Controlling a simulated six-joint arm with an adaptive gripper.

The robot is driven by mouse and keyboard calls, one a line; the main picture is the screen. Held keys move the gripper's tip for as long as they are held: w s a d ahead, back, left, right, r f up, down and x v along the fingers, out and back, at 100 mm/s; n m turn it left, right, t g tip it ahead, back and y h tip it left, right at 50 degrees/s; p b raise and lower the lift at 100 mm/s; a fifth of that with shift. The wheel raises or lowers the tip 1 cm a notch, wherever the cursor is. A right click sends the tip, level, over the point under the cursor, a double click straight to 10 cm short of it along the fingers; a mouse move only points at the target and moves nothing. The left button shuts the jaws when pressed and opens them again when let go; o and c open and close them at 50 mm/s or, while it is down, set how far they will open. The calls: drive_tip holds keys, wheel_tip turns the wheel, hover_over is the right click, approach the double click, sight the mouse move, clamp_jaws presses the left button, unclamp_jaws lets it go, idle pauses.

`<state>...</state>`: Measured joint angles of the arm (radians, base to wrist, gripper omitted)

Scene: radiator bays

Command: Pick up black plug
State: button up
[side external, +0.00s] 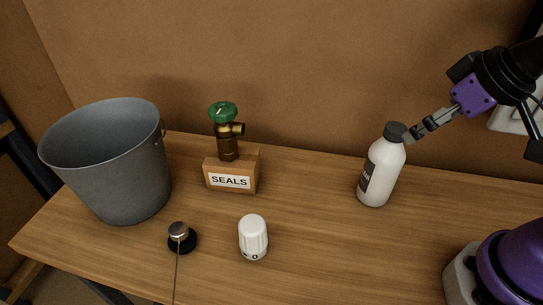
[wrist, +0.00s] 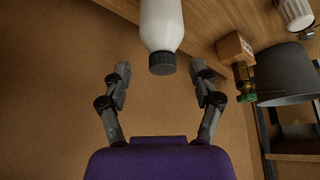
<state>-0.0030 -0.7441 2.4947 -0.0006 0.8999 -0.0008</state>
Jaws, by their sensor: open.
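The bottle's cap shows between and ahead of the fingertips; I cannot tell the exact gap.
The white bottle (side external: 384,172) stands upright close to my gripper. A grey bucket (side external: 115,165) is left of the plug. A wooden SEALS block (side external: 231,170) with a green-topped brass valve (side external: 226,135) stands behind. A white knob (side external: 253,238) stands right of the plug.

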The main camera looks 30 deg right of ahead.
drive_tip(key=w+a+r+n+y, duration=0.1)
drive_tip(key=w+a+r+n, duration=0.15)
drive_tip(key=w+a, duration=0.35)
drive_tip(key=n+g+y, duration=0.3)
drive_tip(key=n, duration=0.7)
approach(178, 229)
drive_tip(key=x, duration=0.4)
drive_tip(key=shift+w+a, duration=0.1)
drive_tip(key=shift+w, duration=0.1)
drive_tip(key=x, duration=0.6)
drive_tip(key=shift+s+f, duration=0.15)
drive_tip(key=shift+f, duration=0.05)
clamp_jaws()
